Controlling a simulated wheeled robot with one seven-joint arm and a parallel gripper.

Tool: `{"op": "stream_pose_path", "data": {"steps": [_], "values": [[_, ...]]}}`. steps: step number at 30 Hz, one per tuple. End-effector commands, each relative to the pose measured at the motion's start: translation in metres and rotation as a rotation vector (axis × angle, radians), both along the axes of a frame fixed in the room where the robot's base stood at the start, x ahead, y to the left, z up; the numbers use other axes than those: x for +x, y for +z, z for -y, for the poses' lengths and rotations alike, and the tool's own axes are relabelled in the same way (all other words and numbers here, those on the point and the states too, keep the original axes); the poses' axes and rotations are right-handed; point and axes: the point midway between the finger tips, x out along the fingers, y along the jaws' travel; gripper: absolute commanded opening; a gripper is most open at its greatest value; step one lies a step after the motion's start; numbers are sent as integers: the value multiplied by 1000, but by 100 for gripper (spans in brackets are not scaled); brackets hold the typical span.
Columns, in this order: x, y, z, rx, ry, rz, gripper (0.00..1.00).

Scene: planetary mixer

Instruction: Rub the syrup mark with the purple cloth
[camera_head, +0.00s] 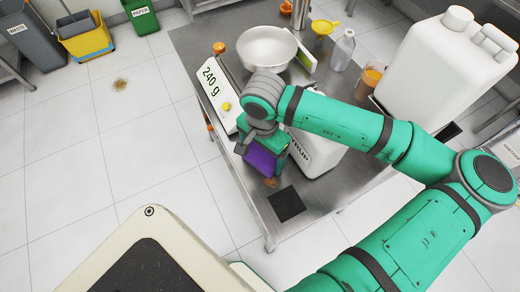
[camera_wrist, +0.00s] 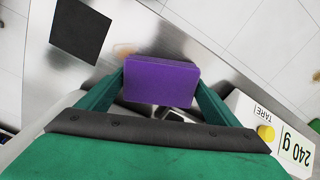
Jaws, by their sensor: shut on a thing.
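The purple cloth (camera_head: 260,160) is a thick block-like pad held between the fingers of my gripper (camera_head: 268,150). In the wrist view the cloth (camera_wrist: 160,82) spans the gap between the two green fingers of my gripper (camera_wrist: 160,90), which is shut on it. A small brown mark (camera_head: 270,182), seemingly the syrup mark, shows on the steel table just below the cloth in the head view. In the wrist view only a faint brownish patch (camera_wrist: 124,49) shows past the cloth's edge; the rest is hidden. I cannot tell whether the cloth touches the table.
A white syrup jug (camera_head: 318,153) stands right beside my gripper. A black square (camera_head: 286,204) lies near the table's front corner. A large white canister (camera_head: 438,75) stands at the right.

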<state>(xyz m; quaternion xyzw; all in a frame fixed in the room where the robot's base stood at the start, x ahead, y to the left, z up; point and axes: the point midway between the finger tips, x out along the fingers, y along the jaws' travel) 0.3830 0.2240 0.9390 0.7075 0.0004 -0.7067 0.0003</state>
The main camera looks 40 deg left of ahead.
Motion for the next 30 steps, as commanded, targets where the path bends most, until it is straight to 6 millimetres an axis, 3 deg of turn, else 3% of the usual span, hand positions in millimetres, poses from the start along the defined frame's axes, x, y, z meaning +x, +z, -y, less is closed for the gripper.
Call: {"op": "stream_pose_path", "data": {"steps": [30], "values": [[-23,-2,60,-1,-6,-1,60]]}}
